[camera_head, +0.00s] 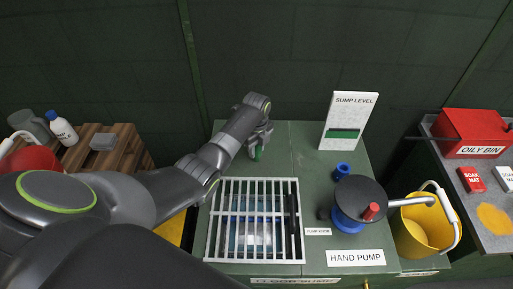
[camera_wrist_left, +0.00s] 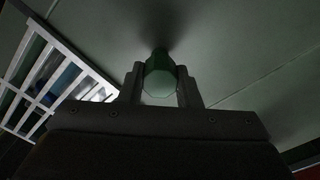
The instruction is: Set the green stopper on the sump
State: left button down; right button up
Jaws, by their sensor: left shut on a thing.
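My left gripper (camera_head: 259,146) is over the green bench top, behind the grated sump. It is shut on the green stopper (camera_head: 257,153), which hangs between its fingers. In the left wrist view the stopper (camera_wrist_left: 160,74) sits between the two fingers of my left gripper (camera_wrist_left: 160,85), its pale end facing the camera. I cannot tell whether the stopper touches the bench top. The sump (camera_head: 213,256) is under a white grate with water showing through the bars. Part of the grate (camera_wrist_left: 42,75) shows at the left of the left wrist view. My right gripper is not in view.
A hand pump (camera_head: 352,219) stands right of the grate, with a blue ring (camera_head: 342,169) behind it. A white sump level board (camera_head: 348,121) stands at the back. A yellow bucket (camera_head: 421,232) and a red oily bin (camera_head: 472,128) are at the right. A wooden crate (camera_head: 127,143) stands left.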

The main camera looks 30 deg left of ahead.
aim_at(257, 147)
pick_arm(q)
jog(key=c, duration=1.1)
grip_release()
jog(key=shift+f, duration=0.1)
jog(key=shift+o, duration=0.2)
notch_tip(257, 147, up, 12)
jog(key=p, duration=0.1)
jog(key=shift+r, duration=0.2)
